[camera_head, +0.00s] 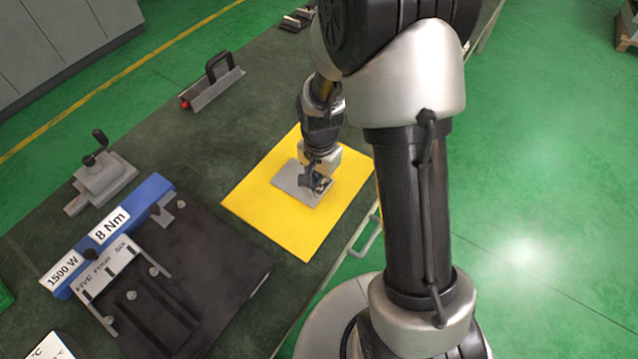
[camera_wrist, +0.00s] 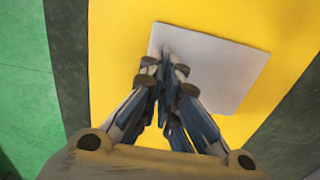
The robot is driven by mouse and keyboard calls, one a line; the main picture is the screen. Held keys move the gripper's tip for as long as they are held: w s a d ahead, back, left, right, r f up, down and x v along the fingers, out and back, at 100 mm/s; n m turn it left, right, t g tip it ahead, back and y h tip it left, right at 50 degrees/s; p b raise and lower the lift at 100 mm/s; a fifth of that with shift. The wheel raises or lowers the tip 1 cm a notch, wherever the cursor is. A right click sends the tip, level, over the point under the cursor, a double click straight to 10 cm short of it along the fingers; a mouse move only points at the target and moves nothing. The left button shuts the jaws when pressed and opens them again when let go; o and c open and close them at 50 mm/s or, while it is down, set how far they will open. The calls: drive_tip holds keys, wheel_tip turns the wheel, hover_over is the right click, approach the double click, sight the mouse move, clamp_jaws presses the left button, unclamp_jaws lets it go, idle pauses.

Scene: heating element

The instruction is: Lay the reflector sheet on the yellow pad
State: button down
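The reflector sheet (camera_head: 291,181) is a thin, plain grey rectangle over the middle of the yellow pad (camera_head: 308,238). In the wrist view the sheet (camera_wrist: 225,75) looks flat, with yellow pad (camera_wrist: 115,40) around it. I cannot tell whether it touches the pad or hangs slightly above it. My gripper (camera_head: 319,184) points down at the sheet's right part in the head view. In the wrist view its fingertips (camera_wrist: 165,70) are close together at the sheet's near left side and appear shut on it. The exact contact is hidden by the fingers.
A dark plate assembly (camera_head: 205,270) with a blue bar labelled 1500 W and 8 Nm stands left of the pad. A grey clamp-like tool (camera_head: 101,180) and a black-handled holder (camera_head: 212,83) lie on the dark bench. Bench surface between them and the pad is free.

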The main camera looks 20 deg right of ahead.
drive_tip(key=shift+f, duration=0.2)
drive_tip(key=c, duration=1.8)
unclamp_jaws()
drive_tip(key=shift+r, duration=0.1)
drive_tip(key=s+a+r+n+t+p, duration=0.1)
drive_tip(key=s+r+n+p, duration=0.15)
drive_tip(key=r, duration=0.95)
drive_tip(key=s+r+n+t+p, duration=0.15)
drive_tip(key=s+r, duration=0.25)
drive_tip(key=r, duration=0.8)
drive_tip(key=s+r+n+t, duration=0.1)
drive_tip(key=s+r+n, duration=0.2)
drive_tip(key=s, duration=0.3)
drive_tip(key=s+a+r+n+t, duration=0.1)
drive_tip(key=s+r+n, duration=0.2)
drive_tip(key=s, duration=0.3)
drive_tip(key=shift+n, duration=0.4)
